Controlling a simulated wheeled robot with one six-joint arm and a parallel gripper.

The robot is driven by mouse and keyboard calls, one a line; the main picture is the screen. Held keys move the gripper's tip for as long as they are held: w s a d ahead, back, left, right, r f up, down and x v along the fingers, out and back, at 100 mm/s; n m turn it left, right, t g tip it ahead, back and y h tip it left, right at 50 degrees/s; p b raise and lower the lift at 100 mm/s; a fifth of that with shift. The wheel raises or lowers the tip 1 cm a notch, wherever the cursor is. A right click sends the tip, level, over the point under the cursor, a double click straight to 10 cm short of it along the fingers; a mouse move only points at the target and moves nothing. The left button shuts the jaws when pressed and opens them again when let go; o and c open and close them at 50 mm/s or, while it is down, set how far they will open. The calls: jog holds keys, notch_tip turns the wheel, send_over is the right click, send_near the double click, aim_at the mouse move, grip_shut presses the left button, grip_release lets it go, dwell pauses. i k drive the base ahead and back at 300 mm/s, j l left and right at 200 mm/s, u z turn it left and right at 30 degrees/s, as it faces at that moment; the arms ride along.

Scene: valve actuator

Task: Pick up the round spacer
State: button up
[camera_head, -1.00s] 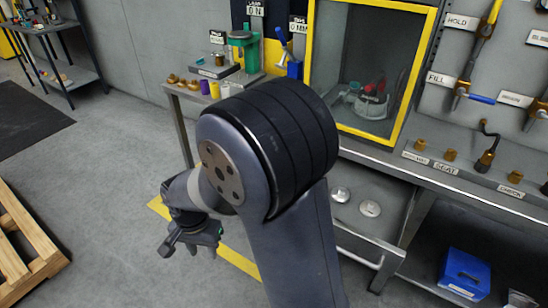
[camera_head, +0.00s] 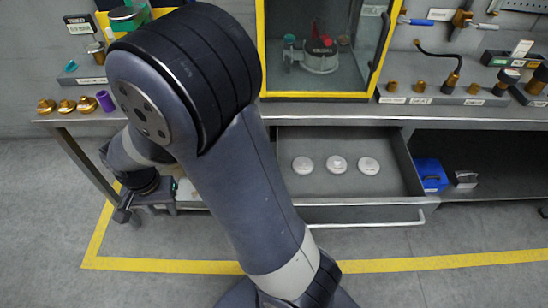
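An open drawer (camera_head: 335,188) under the bench holds three pale round discs: a left one (camera_head: 302,165), a middle one (camera_head: 337,164) and a right one (camera_head: 368,166). They lie flat in a row, apart from each other. Their markings are too small to read, so I cannot tell which is the round spacer. A purple cylinder (camera_head: 105,101) also stands on the bench at the left. My gripper (camera_head: 124,214) hangs low at the left, well away from the drawer. It is partly hidden by my arm, and its fingers are unclear.
Brass round parts (camera_head: 67,106) stand on the bench's left end. A yellow-framed cabinet (camera_head: 322,96) sits above the drawer. A drawer handle (camera_head: 375,224) juts out in front. A blue box (camera_head: 430,175) is on the lower shelf at the right. The floor in front is clear.

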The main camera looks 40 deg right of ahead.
aim_at(303, 166)
jog(key=i+j+z, duration=0.1)
jog(key=z, duration=0.3)
jog(key=i+j+z, duration=0.1)
jog(key=j+z, duration=0.15)
jog(key=z, duration=0.2)
jog(key=j+z, duration=0.2)
jog(key=z, duration=0.2)
jog(key=j+z, duration=0.25)
jog(key=z, duration=0.15)
jog(key=i+j+z, duration=0.1)
jog(key=z, duration=0.35)
jog(key=j+z, duration=0.45)
jog(key=i+j+z, duration=0.1)
jog(key=z, duration=0.35)
jog(key=j+z, duration=0.3)
jog(key=z, duration=0.15)
jog(key=j+z, duration=0.2)
